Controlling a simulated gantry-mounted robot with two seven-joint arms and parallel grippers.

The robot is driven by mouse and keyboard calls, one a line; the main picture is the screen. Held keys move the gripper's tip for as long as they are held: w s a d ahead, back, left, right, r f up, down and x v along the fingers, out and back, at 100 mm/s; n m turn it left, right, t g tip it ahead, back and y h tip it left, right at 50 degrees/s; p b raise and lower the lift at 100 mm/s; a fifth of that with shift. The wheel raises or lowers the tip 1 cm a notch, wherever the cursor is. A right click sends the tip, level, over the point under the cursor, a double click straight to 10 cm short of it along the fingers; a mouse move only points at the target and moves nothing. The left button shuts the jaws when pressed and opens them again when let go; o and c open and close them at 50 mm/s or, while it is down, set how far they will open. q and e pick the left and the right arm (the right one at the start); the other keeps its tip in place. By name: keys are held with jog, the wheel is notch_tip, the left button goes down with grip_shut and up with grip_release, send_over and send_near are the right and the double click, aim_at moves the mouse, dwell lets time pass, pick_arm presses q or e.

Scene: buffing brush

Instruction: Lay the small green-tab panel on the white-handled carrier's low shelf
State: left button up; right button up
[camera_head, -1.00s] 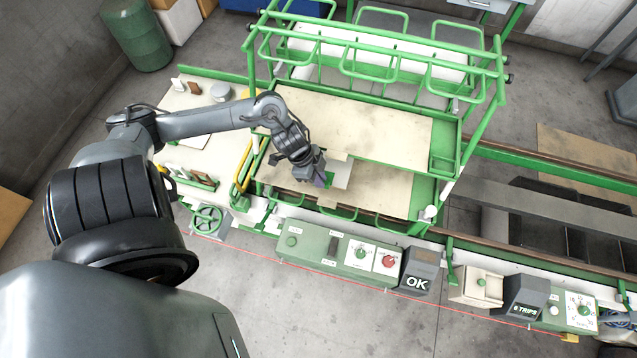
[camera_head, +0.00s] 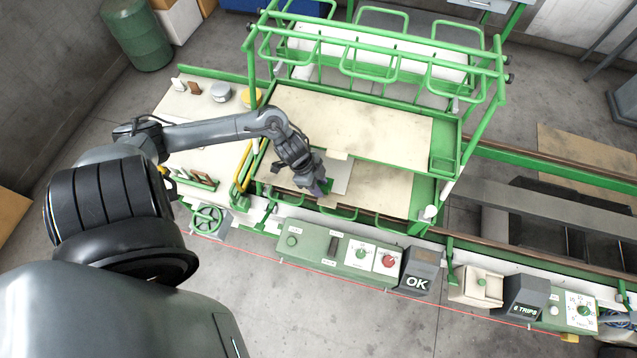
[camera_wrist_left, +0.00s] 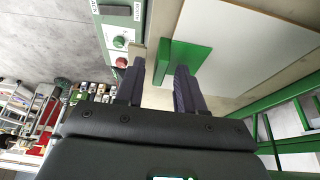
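The small panel (camera_head: 340,176) is a flat grey plate with a green tab (camera_head: 327,186). In the head view it is over the front left of the carrier's pale low shelf (camera_head: 385,190), its far side near the upper shelf's front edge. I cannot tell for sure whether it lies flat there. My left gripper (camera_head: 323,190) is at the tab. In the left wrist view its two dark fingers (camera_wrist_left: 160,80) are spread apart, with part of the green tab (camera_wrist_left: 190,58) between and beyond them. The panel's grey plate (camera_wrist_left: 245,40) extends to the right. My right gripper is not in view.
The carrier's upper shelf (camera_head: 350,125) overhangs behind the low shelf. Green rails (camera_head: 375,60) rise at the back. A control box (camera_head: 335,250) with knobs stands in front, beside an OK box (camera_head: 418,270). The low shelf's right part is bare.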

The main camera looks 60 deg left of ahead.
pick_arm(q)
jog(key=shift+r, duration=0.1)
jog(key=p+v, duration=0.1)
jog(key=v, duration=1)
jog(key=w+d+f+n+t+y, duration=0.2)
jog(key=d+t+y, duration=0.15)
jog(key=d, duration=0.55)
jog(key=s+d+r+n+g, duration=0.2)
jog(key=s+d, duration=0.4)
jog(key=d, duration=0.4)
jog(key=n+g, duration=0.1)
jog(key=n, duration=0.1)
jog(key=shift+d+r+n, duration=0.2)
jog(key=shift+d+n, duration=0.1)
jog(key=shift+d, duration=0.05)
jog(key=shift+h, duration=0.25)
notch_tip(320, 180, up, 4)
jog(key=p, duration=0.4)
jog(key=shift+r, duration=0.1)
